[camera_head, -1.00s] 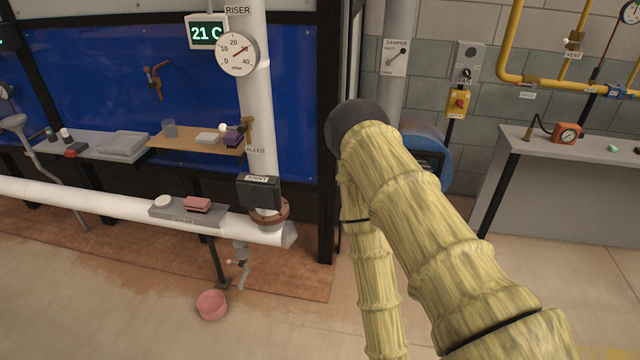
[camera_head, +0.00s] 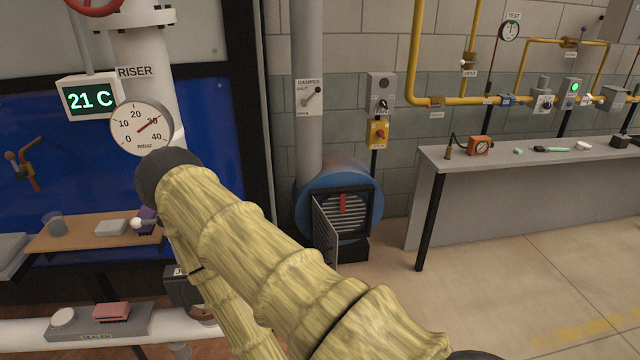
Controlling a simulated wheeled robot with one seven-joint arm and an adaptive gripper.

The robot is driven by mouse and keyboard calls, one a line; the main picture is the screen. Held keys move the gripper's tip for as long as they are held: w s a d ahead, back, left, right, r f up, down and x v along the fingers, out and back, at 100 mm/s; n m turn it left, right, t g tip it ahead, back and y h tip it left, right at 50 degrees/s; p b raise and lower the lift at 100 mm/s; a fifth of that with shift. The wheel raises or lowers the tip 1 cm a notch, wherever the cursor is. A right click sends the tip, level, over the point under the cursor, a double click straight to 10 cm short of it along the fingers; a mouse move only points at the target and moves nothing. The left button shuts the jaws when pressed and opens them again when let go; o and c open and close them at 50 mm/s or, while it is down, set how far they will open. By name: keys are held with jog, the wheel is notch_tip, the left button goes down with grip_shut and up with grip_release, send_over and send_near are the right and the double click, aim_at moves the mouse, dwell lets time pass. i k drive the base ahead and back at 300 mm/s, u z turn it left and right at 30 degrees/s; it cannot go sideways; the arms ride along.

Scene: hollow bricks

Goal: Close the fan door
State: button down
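The fan (camera_head: 366,190) is a round blue housing below a vertical grey duct, against the tiled back wall. Its front has a dark opening with a slatted grille (camera_head: 350,222) and a red upright piece (camera_head: 343,203) on it. The fan door (camera_head: 325,230) is a grey panel standing open at the left side of the opening, swung out toward me. My yellow-sleeved arm crosses the lower left and middle, to the left of and nearer than the fan. My gripper cannot be made out; only the arm and its dark rounded joint show.
A grey bench (camera_head: 520,180) with a dark leg (camera_head: 430,222) stands right of the fan. A wooden shelf (camera_head: 80,235) and white pipework are at the left. A fan switch box (camera_head: 381,92) is on the wall above. The floor before the fan and bench looks clear.

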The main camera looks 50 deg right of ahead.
aim_at(325, 237)
jog(key=z, duration=0.6)
jog(key=i, duration=0.95)
jog(key=z, duration=0.8)
